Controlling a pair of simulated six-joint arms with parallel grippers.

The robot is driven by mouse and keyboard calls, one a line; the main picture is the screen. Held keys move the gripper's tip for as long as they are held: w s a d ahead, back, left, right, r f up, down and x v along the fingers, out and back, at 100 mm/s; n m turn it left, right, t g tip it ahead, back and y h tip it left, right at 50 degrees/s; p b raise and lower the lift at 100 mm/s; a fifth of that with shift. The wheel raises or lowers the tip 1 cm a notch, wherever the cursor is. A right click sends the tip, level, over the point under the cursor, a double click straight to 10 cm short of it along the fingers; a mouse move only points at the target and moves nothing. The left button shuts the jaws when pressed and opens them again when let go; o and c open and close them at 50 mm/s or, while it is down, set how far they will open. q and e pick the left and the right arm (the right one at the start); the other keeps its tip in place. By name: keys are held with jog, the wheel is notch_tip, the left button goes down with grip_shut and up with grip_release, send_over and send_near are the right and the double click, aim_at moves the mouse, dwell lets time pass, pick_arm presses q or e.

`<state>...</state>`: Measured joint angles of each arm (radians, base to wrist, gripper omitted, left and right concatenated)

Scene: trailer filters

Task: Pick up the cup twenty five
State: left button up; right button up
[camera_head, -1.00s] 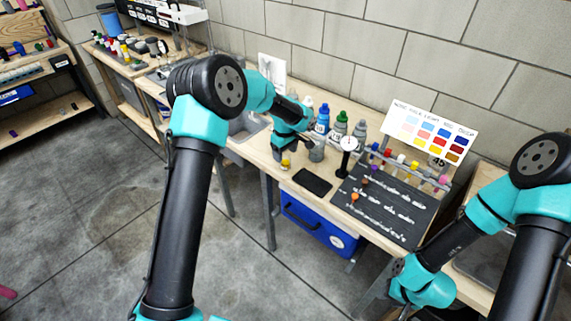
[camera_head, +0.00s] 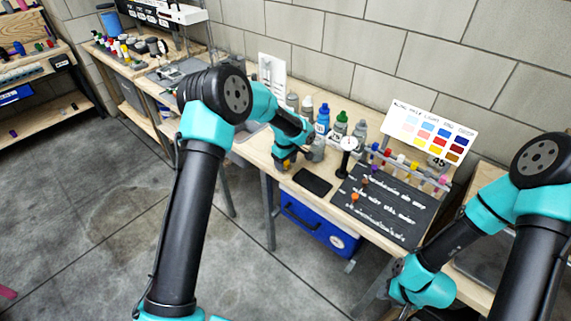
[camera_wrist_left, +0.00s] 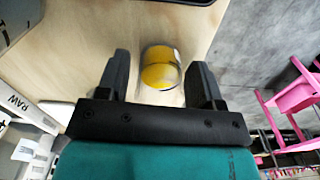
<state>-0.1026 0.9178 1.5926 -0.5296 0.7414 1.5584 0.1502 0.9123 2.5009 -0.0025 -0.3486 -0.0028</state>
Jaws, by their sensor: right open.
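A small clear cup with yellow contents (camera_wrist_left: 159,70) stands on the wooden bench near its edge in the left wrist view. No number can be read on it. My left gripper (camera_wrist_left: 159,82) is open, with its dark fingers on either side of the cup and a gap on both sides. In the head view my left gripper (camera_head: 283,164) is low over the bench's front edge, and the arm hides most of the cup. A grey cup (camera_head: 318,148) stands just behind it. My right wrist shows at the lower right, but its gripper fingers are not visible.
A black pad (camera_head: 312,181) lies right of my left gripper. A colour chart (camera_head: 430,130) is behind. A blue bin (camera_head: 320,222) sits below the bench.

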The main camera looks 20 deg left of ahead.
pick_arm(q)
jog(key=c, duration=0.8)
jog(key=shift+r, duration=1.3)
jog(key=s+d, duration=0.1)
jog(key=s, duration=0.4)
jog(key=s+d+r, duration=0.1)
jog(key=s+d, duration=0.1)
jog(key=s, duration=0.3)
jog(key=s+d+r, duration=0.1)
jog(key=s, duration=0.4)
jog(key=shift+s+d+r, duration=0.2)
jog(key=shift+d, duration=0.05)
